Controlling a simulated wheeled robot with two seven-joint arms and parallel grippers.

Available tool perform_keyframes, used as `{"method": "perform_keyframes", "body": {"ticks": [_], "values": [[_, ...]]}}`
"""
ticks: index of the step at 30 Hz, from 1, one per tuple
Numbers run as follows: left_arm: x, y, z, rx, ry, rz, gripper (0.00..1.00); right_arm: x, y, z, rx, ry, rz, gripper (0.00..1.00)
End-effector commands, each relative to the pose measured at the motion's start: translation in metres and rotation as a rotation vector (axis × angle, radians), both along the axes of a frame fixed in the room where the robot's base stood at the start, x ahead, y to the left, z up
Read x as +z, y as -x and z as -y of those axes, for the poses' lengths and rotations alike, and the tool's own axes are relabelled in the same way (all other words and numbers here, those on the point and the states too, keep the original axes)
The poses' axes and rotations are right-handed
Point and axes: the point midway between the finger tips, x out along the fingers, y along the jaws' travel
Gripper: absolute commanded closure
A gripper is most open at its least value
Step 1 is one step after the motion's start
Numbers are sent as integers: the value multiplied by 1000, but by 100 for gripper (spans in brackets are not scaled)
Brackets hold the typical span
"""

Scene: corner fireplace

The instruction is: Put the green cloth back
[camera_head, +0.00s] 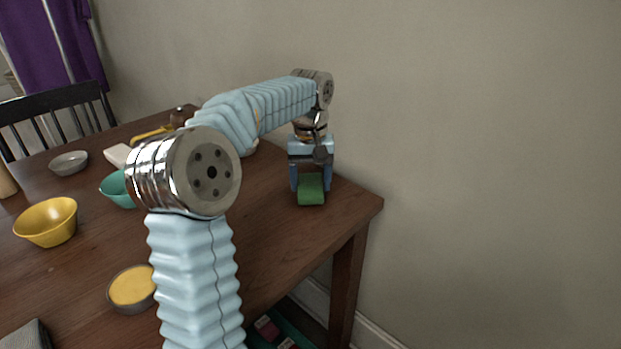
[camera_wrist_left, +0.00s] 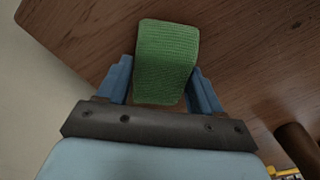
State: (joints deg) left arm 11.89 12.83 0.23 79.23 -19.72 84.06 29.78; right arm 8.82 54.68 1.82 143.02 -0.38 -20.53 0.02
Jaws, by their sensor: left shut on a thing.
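The green cloth (camera_head: 311,190) is a small folded block with a woven texture. My left gripper (camera_head: 310,181) is shut on it, near the right end of the wooden table. In the left wrist view the cloth (camera_wrist_left: 166,58) sits between the two blue fingers of the left gripper (camera_wrist_left: 165,88), with table wood behind it. I cannot tell whether the cloth touches the table top. My right gripper is not in view.
The wooden table (camera_head: 275,238) holds a yellow bowl (camera_head: 47,222), a teal bowl (camera_head: 117,188), a grey bowl (camera_head: 69,163) and a round yellow-topped dish (camera_head: 132,288). A black chair (camera_head: 57,122) stands behind. A teal container (camera_head: 292,328) is below. The table's right end is clear.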

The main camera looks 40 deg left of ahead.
Motion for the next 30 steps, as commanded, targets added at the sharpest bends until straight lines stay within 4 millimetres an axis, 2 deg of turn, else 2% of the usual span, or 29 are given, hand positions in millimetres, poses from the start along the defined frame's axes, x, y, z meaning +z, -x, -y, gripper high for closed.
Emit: {"method": "perform_keyframes", "body": {"ticks": [1, 5, 13, 17, 20, 27, 30], "values": [[0, 0, 0, 0, 0, 0, 30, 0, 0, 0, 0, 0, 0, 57], [0, 0, 0, 0, 0, 0, 10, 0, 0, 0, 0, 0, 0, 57], [0, 0, 0, 0, 0, 0, 9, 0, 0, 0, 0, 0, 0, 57], [9, 0, 0, 0, -1, 2, 9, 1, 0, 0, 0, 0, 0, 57], [26, -1, 0, 0, -1, 4, 9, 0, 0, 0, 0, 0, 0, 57], [84, -1, 0, -1, 0, 5, 9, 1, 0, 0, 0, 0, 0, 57], [102, -1, 1, 0, 1, 3, 9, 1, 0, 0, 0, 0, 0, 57]]}}
